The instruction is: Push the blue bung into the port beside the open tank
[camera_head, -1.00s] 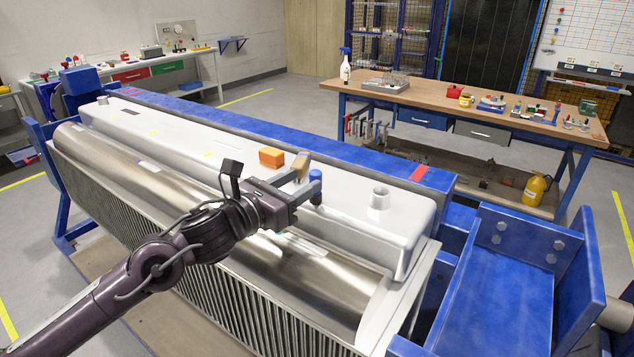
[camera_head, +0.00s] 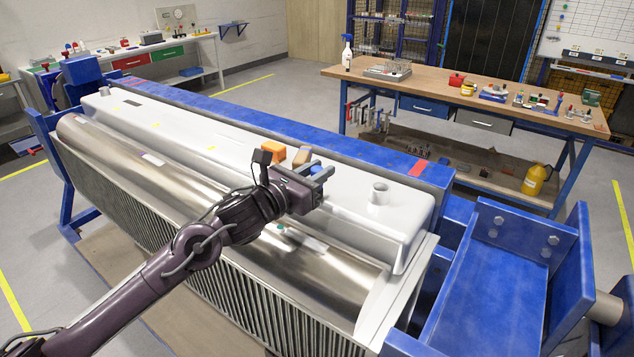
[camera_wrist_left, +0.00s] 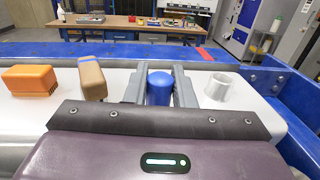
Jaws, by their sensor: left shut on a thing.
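The blue bung (camera_wrist_left: 159,88) is upright between the two fingers of my left gripper (camera_wrist_left: 159,86) in the left wrist view. In the head view the left gripper (camera_head: 318,172) is shut on it above the white tank top, and the fingers hide most of it. A short white round neck with an open top, which looks like the port (camera_head: 379,192), stands to the right of the gripper on the white tank (camera_head: 400,225). It also shows just right of the fingers in the wrist view (camera_wrist_left: 221,86). My right gripper is not in view.
A shiny metal cylinder (camera_head: 190,185) runs along the front. A blue beam (camera_head: 345,158) lies behind the tank. A workbench (camera_head: 440,90) stands farther back.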

